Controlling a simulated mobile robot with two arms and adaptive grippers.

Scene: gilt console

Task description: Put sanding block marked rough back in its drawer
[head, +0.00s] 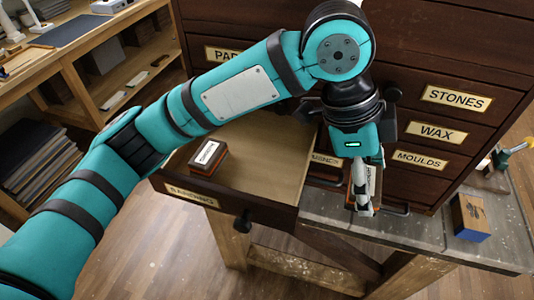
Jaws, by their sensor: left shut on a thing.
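My left gripper (362,205) reaches over the front of the dark wooden cabinet and is shut on a block (371,180) with a white label. The label stands on edge and is mostly hidden by the fingers, so I cannot read it surely. My right gripper is not in view.
Closed drawers marked STONES (457,98), WAX (436,133) and MOULDS (421,160) are on the right. Most of the open drawer's floor is bare. Shelves stand at left.

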